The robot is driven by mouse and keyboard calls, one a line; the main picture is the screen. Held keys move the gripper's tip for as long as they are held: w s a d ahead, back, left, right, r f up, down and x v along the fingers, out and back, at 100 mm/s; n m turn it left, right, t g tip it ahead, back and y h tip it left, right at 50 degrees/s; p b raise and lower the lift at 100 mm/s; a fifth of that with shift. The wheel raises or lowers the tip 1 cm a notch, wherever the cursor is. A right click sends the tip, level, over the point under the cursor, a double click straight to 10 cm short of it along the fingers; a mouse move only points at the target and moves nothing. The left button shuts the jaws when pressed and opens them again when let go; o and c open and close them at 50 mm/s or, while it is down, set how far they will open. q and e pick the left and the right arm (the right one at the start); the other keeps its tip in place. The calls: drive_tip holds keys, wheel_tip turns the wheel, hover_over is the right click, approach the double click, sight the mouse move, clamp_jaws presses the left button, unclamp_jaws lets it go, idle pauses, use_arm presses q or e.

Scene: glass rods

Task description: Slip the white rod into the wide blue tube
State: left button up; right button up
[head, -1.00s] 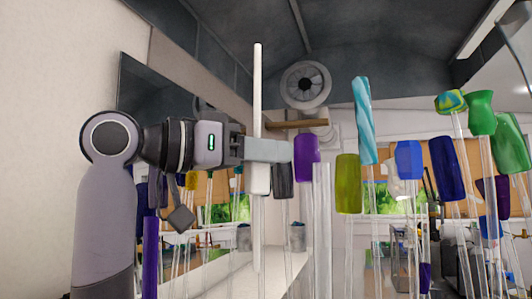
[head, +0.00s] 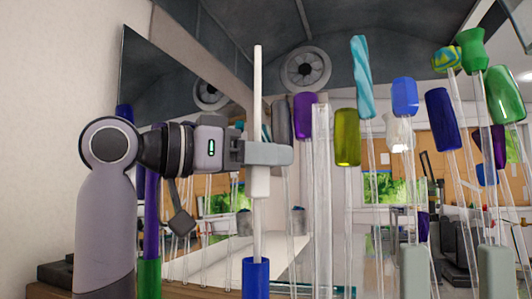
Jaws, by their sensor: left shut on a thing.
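My left gripper (head: 268,153) is shut on the white rod (head: 258,85) and holds it upright. The rod has a thicker white sleeve just under the fingers and a thinner pale length below that. A wide blue tube (head: 256,279) stands upright at the bottom edge, directly below the rod in the picture. The rod's lower end meets the tube's top rim in this view. I cannot tell whether it is inside the tube or in front of or behind it. The tube's lower part is cut off by the frame. My right gripper is not in view.
Several clear glass rods with coloured ends stand to the right, including a purple one (head: 305,103), an olive one (head: 347,137) and a twisted cyan one (head: 362,78). A purple rod (head: 151,215) with a green base (head: 149,277) stands left. A mirror hangs behind the arm.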

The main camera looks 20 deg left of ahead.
use_arm(q)
drive_tip(key=shift+f+b, duration=1.9)
drive_tip(key=shift+f, duration=1)
drive_tip(key=o, duration=1.2)
drive_tip(key=shift+c, duration=0.2)
drive_tip(key=v, duration=0.7)
drive_tip(key=shift+b, duration=0.35)
